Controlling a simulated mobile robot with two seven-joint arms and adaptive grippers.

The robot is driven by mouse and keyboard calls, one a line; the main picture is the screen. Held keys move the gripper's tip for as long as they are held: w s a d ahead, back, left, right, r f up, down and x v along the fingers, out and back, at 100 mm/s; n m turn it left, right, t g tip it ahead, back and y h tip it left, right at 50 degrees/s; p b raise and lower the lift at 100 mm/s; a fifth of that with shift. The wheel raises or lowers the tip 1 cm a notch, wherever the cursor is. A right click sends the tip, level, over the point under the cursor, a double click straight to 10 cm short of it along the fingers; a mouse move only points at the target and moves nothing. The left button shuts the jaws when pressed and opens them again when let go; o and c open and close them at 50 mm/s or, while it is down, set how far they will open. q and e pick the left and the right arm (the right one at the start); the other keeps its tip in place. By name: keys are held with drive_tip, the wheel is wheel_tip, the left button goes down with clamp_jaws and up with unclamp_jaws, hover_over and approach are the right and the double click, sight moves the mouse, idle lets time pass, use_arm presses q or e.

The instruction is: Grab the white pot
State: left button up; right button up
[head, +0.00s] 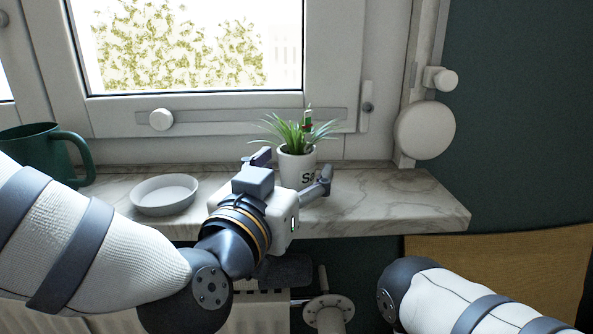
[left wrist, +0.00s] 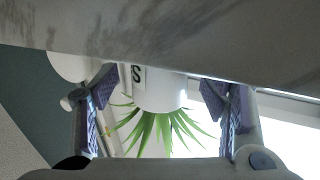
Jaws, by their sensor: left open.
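The white pot (head: 297,170) stands upright on the windowsill in the head view, with a spiky green plant (head: 290,133) in it and dark letters on its side. My left gripper (head: 291,168) is open, its fingers spread to either side of the pot. In the left wrist view, which is upside down, the pot (left wrist: 158,92) sits between the two open fingers (left wrist: 160,98), with a visible gap on each side. My right arm shows at the lower right of the head view, but its gripper is out of frame.
A shallow white dish (head: 165,194) lies on the marble sill (head: 400,200) left of my left gripper. A dark green mug (head: 40,150) stands at the far left. The window (head: 200,45) is close behind the pot. The sill right of the pot is clear.

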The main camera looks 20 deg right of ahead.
use_arm(q)
drive_tip(key=shift+x, duration=1.05)
drive_tip(key=c, duration=1.5)
